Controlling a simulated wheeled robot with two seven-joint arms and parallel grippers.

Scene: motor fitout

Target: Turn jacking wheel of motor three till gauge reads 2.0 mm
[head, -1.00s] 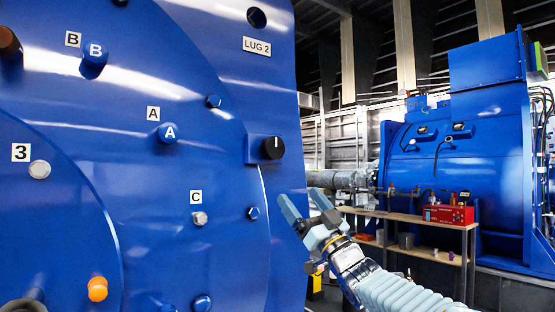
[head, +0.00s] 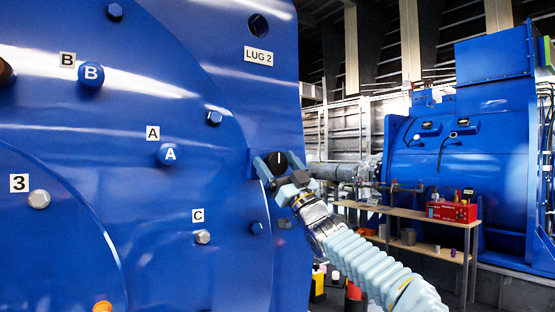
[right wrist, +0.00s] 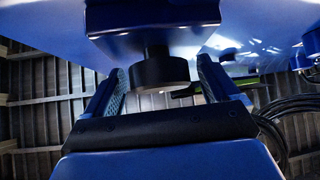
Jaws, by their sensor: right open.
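A black round knob (head: 292,160) with a white line sits on a blue block at the right edge of the near blue motor face (head: 170,225); it looks like the jacking wheel. My right gripper (head: 275,168) is at this knob, its fingers overlapping the lower left of it in the head view. In the right wrist view the knob (right wrist: 160,72) hangs on a short shaft between the spread fingers (right wrist: 160,84), with a gap visible on both sides. The gripper is open and holds nothing. I cannot make out a gauge reading. My left gripper is out of view.
The near face carries bolts labelled A (head: 168,154), B (head: 91,74), C (head: 202,237) and 3 (head: 39,199), and a LUG 2 plate (head: 258,56). To the right stand a bench (head: 405,212) with a red box (head: 452,211) and another blue motor (head: 470,165).

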